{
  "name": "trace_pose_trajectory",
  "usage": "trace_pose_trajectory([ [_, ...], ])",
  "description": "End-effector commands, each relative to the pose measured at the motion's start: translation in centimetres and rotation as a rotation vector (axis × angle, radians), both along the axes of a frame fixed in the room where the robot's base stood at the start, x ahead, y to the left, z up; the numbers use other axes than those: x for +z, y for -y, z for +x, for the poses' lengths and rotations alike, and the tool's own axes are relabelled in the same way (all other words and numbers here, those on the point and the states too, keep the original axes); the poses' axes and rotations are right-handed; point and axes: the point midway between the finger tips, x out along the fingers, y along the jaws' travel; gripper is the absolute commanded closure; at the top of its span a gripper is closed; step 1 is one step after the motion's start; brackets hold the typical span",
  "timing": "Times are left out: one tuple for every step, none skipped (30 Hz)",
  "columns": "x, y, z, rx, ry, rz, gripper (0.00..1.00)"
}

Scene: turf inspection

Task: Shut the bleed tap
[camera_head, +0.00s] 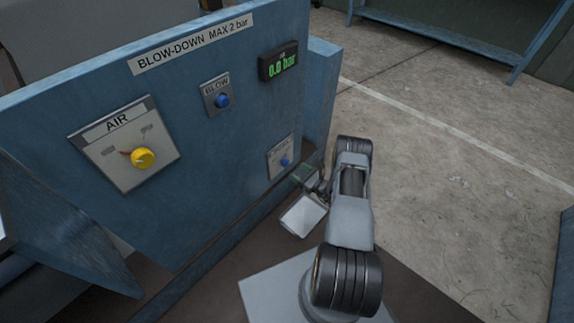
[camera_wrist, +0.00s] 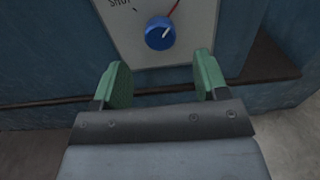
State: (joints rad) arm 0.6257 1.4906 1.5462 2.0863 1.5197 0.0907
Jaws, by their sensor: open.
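The bleed tap is most likely the small blue knob (camera_head: 284,162) on a light plate low on the right of the blue panel. My gripper (camera_head: 303,176) is open and empty, just below and in front of the plate. In the wrist view its green fingers (camera_wrist: 160,80) stand apart, below the knob and not touching it.
The blue panel (camera_head: 75,115) also carries a yellow AIR knob (camera_head: 143,158), a blue BLOW button (camera_head: 222,101) and a green display (camera_head: 278,62) reading 0.0 bar. A ledge runs along the panel's foot. Open concrete floor (camera_head: 450,190) lies to the right.

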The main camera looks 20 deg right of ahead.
Motion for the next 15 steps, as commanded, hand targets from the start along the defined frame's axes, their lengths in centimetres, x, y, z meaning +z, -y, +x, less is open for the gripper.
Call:
trace_pose_trajectory([
  [-0.2,-0.5,1.0,0.004,0.002,-0.001,0.33],
  [-0.2,-0.8,1.4,0.004,0.001,0.0,0.33],
  [-0.2,-1.1,2.1,0.004,0.002,-0.001,0.33],
  [-0.2,-1.3,2.6,0.004,0.002,-0.001,0.33],
  [-0.2,-1.4,3.0,0.003,0.002,-0.001,0.33],
  [-0.2,-1.7,3.6,0.003,0.0,-0.001,0.33],
  [-0.2,-1.9,3.9,0.003,0.0,-0.001,0.33],
  [-0.2,-2.1,4.3,0.003,0.0,-0.001,0.33],
  [-0.2,-2.3,4.8,0.002,0.001,0.0,0.33],
  [-0.1,-2.4,5.0,0.002,0.001,0.0,0.33],
  [-0.1,-2.5,5.3,0.002,0.0,0.0,0.33],
  [-0.1,-2.6,5.6,0.002,0.0,0.0,0.33],
  [-0.1,-2.7,5.8,0.002,-0.001,0.0,0.33],
  [-0.1,-2.8,6.0,0.002,0.0,-0.001,0.33],
  [-0.1,-2.9,6.2,0.001,0.0,-0.001,0.33],
])
